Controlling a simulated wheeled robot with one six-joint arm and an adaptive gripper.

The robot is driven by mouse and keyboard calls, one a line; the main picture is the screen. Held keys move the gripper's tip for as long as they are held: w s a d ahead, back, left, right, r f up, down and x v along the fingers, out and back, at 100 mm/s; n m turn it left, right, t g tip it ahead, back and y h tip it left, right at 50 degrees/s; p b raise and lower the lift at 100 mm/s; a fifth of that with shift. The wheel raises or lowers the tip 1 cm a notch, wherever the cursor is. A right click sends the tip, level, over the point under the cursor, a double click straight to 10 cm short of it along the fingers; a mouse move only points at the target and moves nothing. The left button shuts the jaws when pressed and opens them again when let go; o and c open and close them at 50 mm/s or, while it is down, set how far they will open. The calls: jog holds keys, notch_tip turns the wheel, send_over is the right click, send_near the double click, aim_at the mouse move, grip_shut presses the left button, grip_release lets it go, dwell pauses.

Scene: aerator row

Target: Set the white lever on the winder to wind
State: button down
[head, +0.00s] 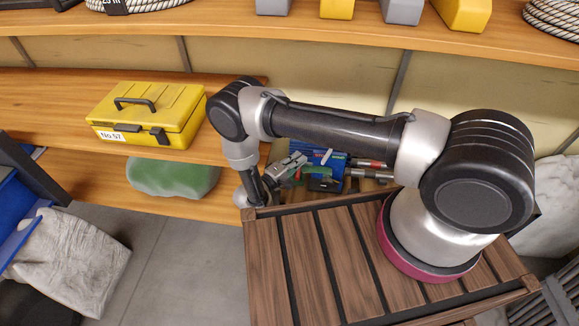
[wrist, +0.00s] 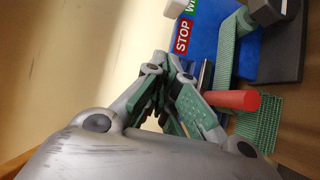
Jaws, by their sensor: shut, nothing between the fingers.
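The winder shows in the head view as a small blue unit (head: 335,158) on the lower shelf, partly hidden behind my arm. A short whitish bar, seemingly the white lever (head: 327,156), slants across its front. In the wrist view the winder's blue face (wrist: 212,42) carries a red STOP label (wrist: 183,38) and a green label cut off at the top edge. I cannot make out the lever's setting. My gripper (head: 301,162) is just left of the winder, its fingers together and empty. The wrist view shows the closed fingers (wrist: 168,62) below and left of the STOP label; contact is unclear.
A red cylinder (wrist: 232,100) and green mesh (wrist: 258,122) lie close right of my fingers. In the head view, a yellow toolbox (head: 150,113) stands on the shelf at left, with a green bundle (head: 172,176) below. The upper shelf (head: 330,38) runs above my arm.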

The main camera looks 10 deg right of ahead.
jog(key=d, duration=0.2)
jog(key=s+d, duration=0.1)
jog(key=d, duration=0.2)
jog(key=shift+s, duration=0.15)
